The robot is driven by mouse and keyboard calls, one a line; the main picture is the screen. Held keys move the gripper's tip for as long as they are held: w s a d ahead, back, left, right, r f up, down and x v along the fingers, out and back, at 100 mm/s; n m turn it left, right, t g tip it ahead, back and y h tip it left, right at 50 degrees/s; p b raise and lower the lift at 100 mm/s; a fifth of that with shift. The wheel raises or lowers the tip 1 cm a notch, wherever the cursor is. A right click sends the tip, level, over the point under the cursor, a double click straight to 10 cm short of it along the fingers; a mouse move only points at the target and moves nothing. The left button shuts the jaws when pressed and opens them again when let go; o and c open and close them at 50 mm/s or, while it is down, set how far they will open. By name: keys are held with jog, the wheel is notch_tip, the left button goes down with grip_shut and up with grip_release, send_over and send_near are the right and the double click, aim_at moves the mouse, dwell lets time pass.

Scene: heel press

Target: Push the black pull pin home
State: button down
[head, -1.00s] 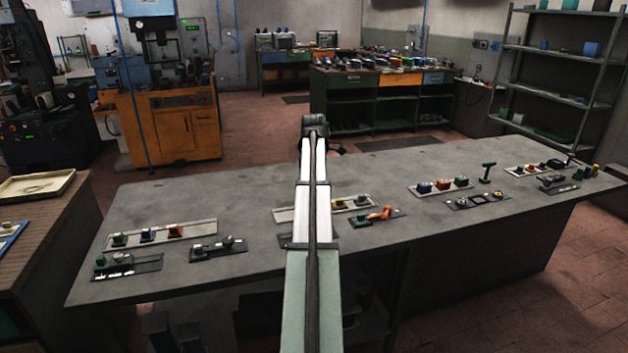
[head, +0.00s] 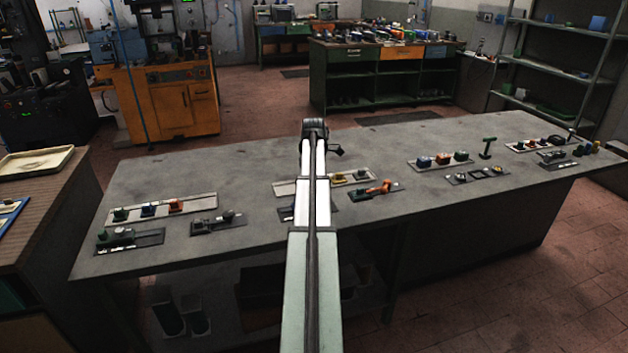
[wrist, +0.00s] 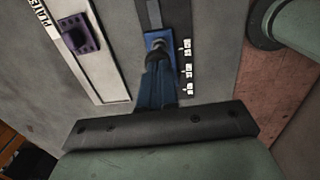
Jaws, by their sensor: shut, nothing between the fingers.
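In the wrist view my gripper (wrist: 157,63) is shut, its blue fingers together and dark at the tips. The tips are over or right beside a small blue block (wrist: 150,36) with a round greyish knob. This block sits on a dark narrow plate (wrist: 153,12). The fingers partly cover it, and I cannot tell whether they touch it. I cannot make out a black pull pin for certain. In the head view my own arm hides the gripper and the middle plates in part.
White label marks (wrist: 187,47) lie right of the blue block. A pale strip with a purple block (wrist: 80,36) is to its left. In the head view, several plates with small coloured parts line the grey table (head: 420,140). The table's far middle is mostly clear.

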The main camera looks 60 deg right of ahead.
jog(key=shift+f, duration=1.55)
jog(key=shift+a, duration=0.1)
notch_tip(320, 180, up, 14)
jog(key=shift+a+r, duration=0.2)
jog(key=shift+a, duration=0.05)
jog(key=shift+s, duration=0.1)
dwell(0.3)
